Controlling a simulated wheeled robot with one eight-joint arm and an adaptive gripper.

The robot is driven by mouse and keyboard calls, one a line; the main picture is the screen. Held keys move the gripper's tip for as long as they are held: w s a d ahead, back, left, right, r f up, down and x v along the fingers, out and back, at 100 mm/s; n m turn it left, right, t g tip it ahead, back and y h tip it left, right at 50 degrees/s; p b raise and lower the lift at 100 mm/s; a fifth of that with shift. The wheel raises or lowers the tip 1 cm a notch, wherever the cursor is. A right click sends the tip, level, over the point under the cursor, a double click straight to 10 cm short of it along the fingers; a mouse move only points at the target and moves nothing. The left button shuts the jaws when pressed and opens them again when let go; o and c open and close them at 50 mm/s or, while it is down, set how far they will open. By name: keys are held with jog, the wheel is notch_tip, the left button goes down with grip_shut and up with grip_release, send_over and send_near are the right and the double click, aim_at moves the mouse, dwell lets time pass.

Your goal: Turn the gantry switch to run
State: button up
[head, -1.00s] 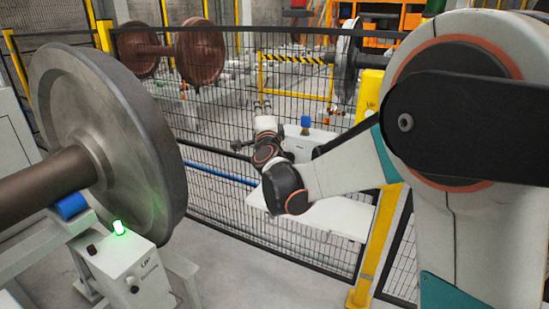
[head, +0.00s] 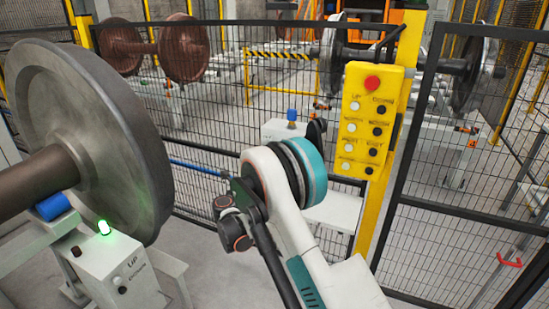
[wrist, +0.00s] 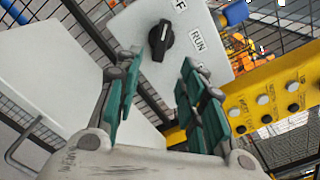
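The gantry switch is a black rotary knob (wrist: 160,40) on a pale grey panel (wrist: 215,62) in the wrist view. A RUN label lies to its right and a cut-off label ending in F lies above. The knob's long grip points roughly up, nearer the F label than RUN. My gripper (wrist: 160,72) is open, its teal-padded fingers apart and empty, with the knob beyond the fingertips, apart from them. In the head view a white box with a blue top (head: 285,131) stands behind my arm; its knob cannot be made out. My fingers are not clear there.
A yellow pendant post with a button panel (head: 372,120) stands right of my arm. Black mesh fencing (head: 440,235) runs behind and right. A large wheelset (head: 85,140) and a small control box with a green lamp (head: 120,270) stand left. A white panel (wrist: 45,70) lies left of my gripper.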

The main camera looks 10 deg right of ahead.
jog(key=b+x, duration=0.2)
jog(key=x, duration=1)
jog(key=shift+w+b, duration=0.1)
jog(key=shift+b, duration=0.25)
jog(key=c, duration=0.8)
